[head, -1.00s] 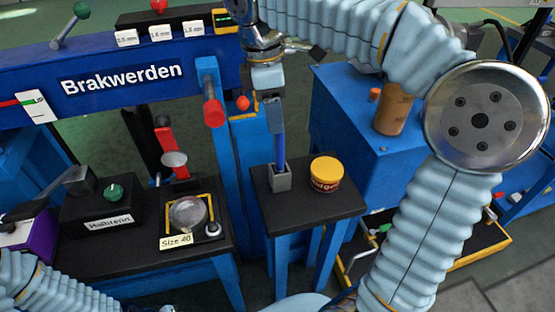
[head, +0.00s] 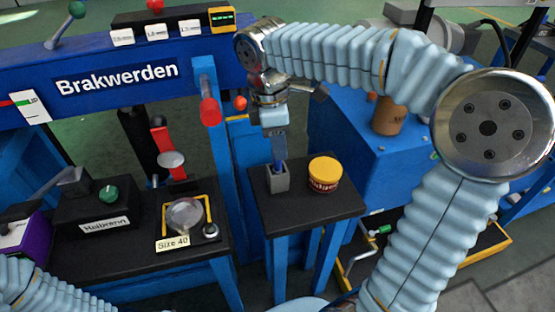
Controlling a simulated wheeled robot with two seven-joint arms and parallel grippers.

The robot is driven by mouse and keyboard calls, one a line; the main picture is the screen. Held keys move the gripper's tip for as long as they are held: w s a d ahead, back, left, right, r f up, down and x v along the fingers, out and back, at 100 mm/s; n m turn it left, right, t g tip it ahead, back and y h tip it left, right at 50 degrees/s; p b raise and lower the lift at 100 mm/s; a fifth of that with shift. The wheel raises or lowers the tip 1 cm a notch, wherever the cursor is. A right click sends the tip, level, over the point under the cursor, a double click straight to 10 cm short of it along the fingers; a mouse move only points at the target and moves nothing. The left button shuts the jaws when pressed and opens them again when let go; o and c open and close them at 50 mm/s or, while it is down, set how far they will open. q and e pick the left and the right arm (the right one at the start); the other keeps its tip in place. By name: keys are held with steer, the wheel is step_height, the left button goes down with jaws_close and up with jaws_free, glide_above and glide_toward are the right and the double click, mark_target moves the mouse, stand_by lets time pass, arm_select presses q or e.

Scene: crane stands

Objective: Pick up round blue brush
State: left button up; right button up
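The round blue brush (head: 277,166) stands upright in a small grey square holder (head: 276,181) on a black-topped blue stand. Only a short blue piece of it shows, just above the holder. My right gripper (head: 278,152) points down over the holder, with its fingers at the brush's upper part and hiding most of it. The view does not show whether the fingers are closed on the brush. My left arm shows at the lower left edge, and its gripper is out of view.
A yellow-lidded jar (head: 325,174) stands just right of the holder. A red-ended bar (head: 210,110) juts out to the upper left. A black-topped table (head: 125,262) with a Size 40 dish (head: 185,216) is at left. A brown canister (head: 389,117) stands behind right.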

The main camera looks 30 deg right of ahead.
jaws_close()
